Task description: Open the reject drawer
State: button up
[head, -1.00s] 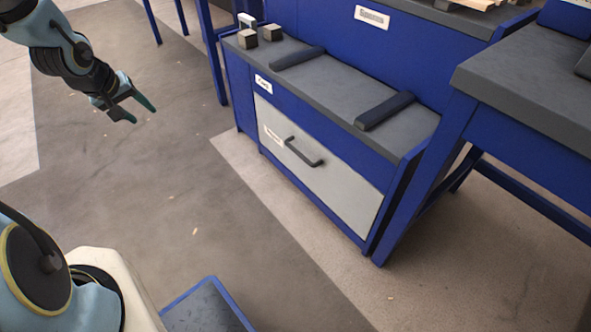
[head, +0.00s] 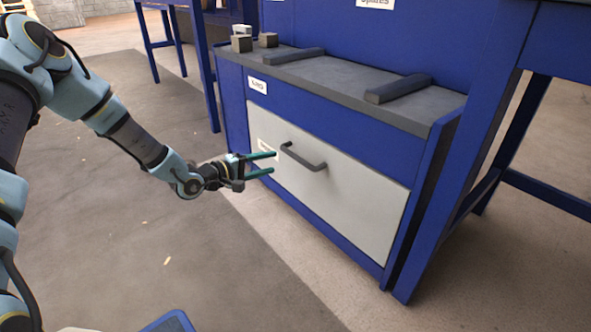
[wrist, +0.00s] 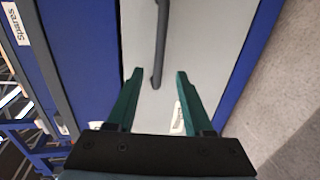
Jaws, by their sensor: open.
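The reject drawer (head: 345,195) has a light grey front in a blue cabinet, and it looks closed. Its dark bar handle (head: 303,156) sits in the upper part of the front. My gripper (head: 274,163) is open and empty, with its green fingers pointing at the handle from the left, a little short of it. In the wrist view, my gripper (wrist: 156,75) has its fingers on either side of the near end of the handle (wrist: 161,40). A white label on the drawer (wrist: 178,118) is partly behind one finger, so its text is hidden.
The cabinet's grey top (head: 340,82) carries two dark bars and several small blocks. A blue table leg (head: 460,170) stands close at the right of the drawer.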

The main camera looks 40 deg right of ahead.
aim_at(293, 157)
jog(key=shift+b+x, duration=2.3)
jog(key=shift+x, duration=3.05)
jog(key=shift+s, duration=0.1)
grip_shut()
